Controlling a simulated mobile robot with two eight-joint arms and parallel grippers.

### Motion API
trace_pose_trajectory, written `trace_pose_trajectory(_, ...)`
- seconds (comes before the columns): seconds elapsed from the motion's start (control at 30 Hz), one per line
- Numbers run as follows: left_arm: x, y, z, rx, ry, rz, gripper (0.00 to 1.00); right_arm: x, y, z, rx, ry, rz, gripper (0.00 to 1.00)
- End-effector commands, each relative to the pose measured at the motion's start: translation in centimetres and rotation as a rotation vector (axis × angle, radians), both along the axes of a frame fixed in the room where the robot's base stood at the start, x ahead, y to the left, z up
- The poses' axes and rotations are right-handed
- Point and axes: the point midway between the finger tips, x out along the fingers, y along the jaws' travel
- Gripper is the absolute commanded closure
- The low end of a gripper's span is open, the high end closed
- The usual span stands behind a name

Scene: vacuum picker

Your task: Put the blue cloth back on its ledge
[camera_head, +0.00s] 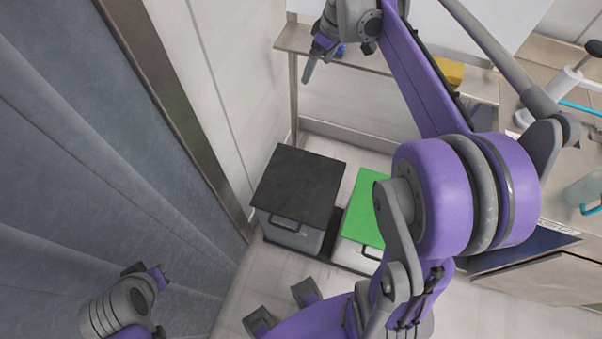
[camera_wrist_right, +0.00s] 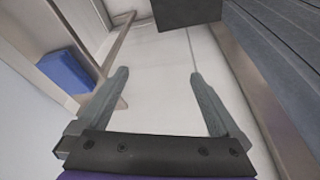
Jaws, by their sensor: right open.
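The blue cloth (camera_wrist_right: 66,76) shows in the right wrist view as a folded blue block on the pale ledge (camera_wrist_right: 55,25), left of my fingers and close to the ledge's edge. In the head view only a small blue patch of it (camera_head: 341,50) shows on the wood-edged ledge (camera_head: 374,63), mostly hidden by my right wrist. My right gripper (camera_wrist_right: 158,76) is open with nothing between its fingers. In the head view my right gripper (camera_head: 311,66) points down at the ledge's left end, apart from the cloth.
A black-lidded bin (camera_head: 299,183) and a green-lidded bin (camera_head: 361,213) stand on the floor below the ledge. A yellow object (camera_head: 449,72) lies on the ledge further right. A wall panel (camera_head: 215,80) rises close on the left. A counter with bottles stands at right.

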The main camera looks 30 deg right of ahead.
Motion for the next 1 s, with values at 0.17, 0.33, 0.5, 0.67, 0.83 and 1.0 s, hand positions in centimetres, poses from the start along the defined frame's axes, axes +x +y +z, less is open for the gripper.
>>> trace_pose_trajectory(0.17,0.0,0.0,0.0,0.000,0.000,0.000,1.00,-6.4,8.7,-2.4,-0.015,-0.032,-0.114,0.00)
trace_pose_trajectory(0.33,0.0,0.0,0.0,0.000,0.000,0.000,1.00,-13.2,14.2,-6.2,-0.006,-0.089,-0.221,0.00)
trace_pose_trajectory(0.5,0.0,0.0,0.0,0.000,0.000,0.000,1.00,-18.5,17.1,-10.1,0.021,-0.143,-0.300,0.00)
trace_pose_trajectory(0.67,0.0,0.0,0.0,0.000,0.000,0.000,1.00,-20.8,18.1,-12.1,0.041,-0.170,-0.339,0.00)
trace_pose_trajectory(0.83,0.0,0.0,0.0,0.000,0.000,0.000,1.00,-21.1,18.2,-12.4,0.045,-0.175,-0.348,0.00)
trace_pose_trajectory(1.0,0.0,0.0,0.1,0.000,-0.001,0.000,1.00,-21.0,18.2,-12.2,0.045,-0.175,-0.348,0.00)
